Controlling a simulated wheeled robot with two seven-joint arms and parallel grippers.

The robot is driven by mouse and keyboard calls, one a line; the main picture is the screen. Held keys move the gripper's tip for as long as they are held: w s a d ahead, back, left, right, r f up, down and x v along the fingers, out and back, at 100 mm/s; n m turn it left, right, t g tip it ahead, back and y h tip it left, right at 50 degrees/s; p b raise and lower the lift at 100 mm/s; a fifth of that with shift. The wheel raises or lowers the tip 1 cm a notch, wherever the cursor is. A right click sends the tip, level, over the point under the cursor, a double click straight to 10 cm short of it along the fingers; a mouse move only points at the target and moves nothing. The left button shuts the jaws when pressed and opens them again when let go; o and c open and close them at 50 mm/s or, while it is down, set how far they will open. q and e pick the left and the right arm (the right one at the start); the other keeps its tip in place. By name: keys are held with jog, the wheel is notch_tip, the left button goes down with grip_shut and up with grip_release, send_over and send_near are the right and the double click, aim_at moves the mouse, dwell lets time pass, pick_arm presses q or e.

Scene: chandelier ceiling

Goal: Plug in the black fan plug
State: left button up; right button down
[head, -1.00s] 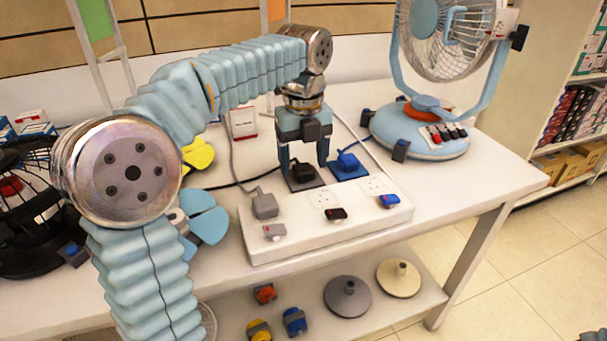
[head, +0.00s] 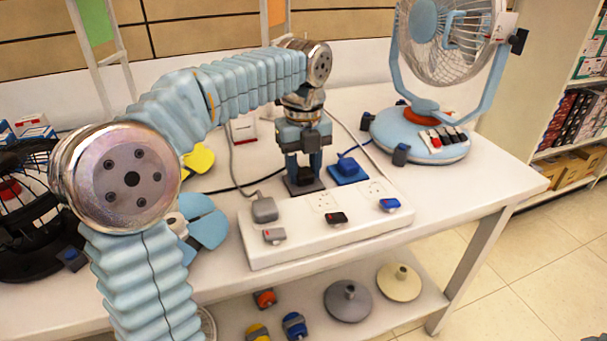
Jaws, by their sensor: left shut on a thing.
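The black fan plug (head: 305,175) stands on a small dark pad on the table, behind the power strip. My left gripper (head: 303,170) comes down from above and is shut on the black plug, with its fingers on either side. The white power strip (head: 300,245) lies along the front of the table. A grey plug (head: 264,208) sits at its left socket. The middle socket (head: 324,201) and right socket (head: 375,188) show bare. Grey, black and blue switches line its front edge.
A blue plug (head: 348,168) stands on a blue pad just right of the gripper. A light blue fan (head: 420,135) stands at the back right and a black fan (head: 25,220) at the left. Cables run behind the strip.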

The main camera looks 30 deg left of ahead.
aim_at(304, 171)
pick_arm(q)
jog(key=shift+r, duration=0.1)
jog(key=shift+r, duration=0.3)
notch_tip(304, 171, up, 2)
jog(key=shift+r+p, duration=0.15)
jog(key=shift+p, duration=0.25)
jog(key=s+a+r, duration=0.2)
jog(key=s+r, duration=0.8)
jog(key=s, duration=0.4)
jog(key=shift+a, duration=0.2)
jog(key=shift+w, duration=0.1)
